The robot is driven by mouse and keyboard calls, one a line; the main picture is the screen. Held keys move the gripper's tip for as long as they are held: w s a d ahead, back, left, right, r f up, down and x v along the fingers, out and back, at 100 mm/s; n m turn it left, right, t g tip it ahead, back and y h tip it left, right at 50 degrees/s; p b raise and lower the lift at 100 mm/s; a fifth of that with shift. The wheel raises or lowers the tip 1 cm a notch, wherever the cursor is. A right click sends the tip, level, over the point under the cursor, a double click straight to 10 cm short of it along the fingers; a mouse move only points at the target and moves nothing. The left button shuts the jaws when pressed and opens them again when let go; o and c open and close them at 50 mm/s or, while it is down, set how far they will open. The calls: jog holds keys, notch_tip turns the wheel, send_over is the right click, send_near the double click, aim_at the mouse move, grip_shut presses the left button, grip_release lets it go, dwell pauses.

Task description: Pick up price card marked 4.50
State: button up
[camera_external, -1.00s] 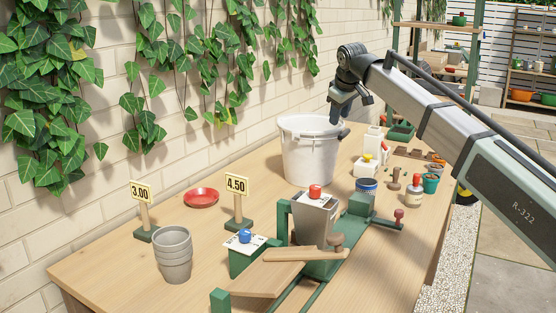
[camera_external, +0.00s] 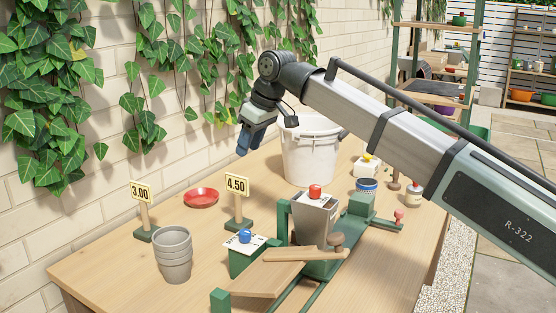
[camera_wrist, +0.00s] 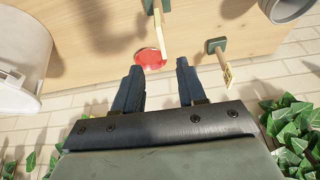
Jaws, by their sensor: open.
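The price card marked 4.50 (camera_external: 237,184) is a small yellow card on an upright wooden post with a green foot, standing on the table. My gripper (camera_external: 244,150) is in the air just above this card in the external picture, apart from it, fingers pointing down. In the wrist view, my gripper (camera_wrist: 158,66) has its two dark fingers apart with nothing held. The 4.50 card's post (camera_wrist: 160,35) rises beyond the fingertips there; its printed face cannot be read.
A 3.00 card (camera_external: 140,191) stands to the left, near stacked grey pots (camera_external: 173,255). A red saucer (camera_external: 201,197) lies between the cards, nearer the wall. A white bucket (camera_external: 310,155) stands right of my gripper. A green potting fixture (camera_external: 320,268) with a hopper fills the front.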

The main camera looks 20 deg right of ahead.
aim_at(237, 178)
jog(key=x, duration=0.6)
jog(key=shift+x, duration=2.65)
jog(key=shift+s+a, duration=0.1)
jog(key=shift+s, duration=0.05)
jog(key=shift+c, duration=0.2)
grip_shut()
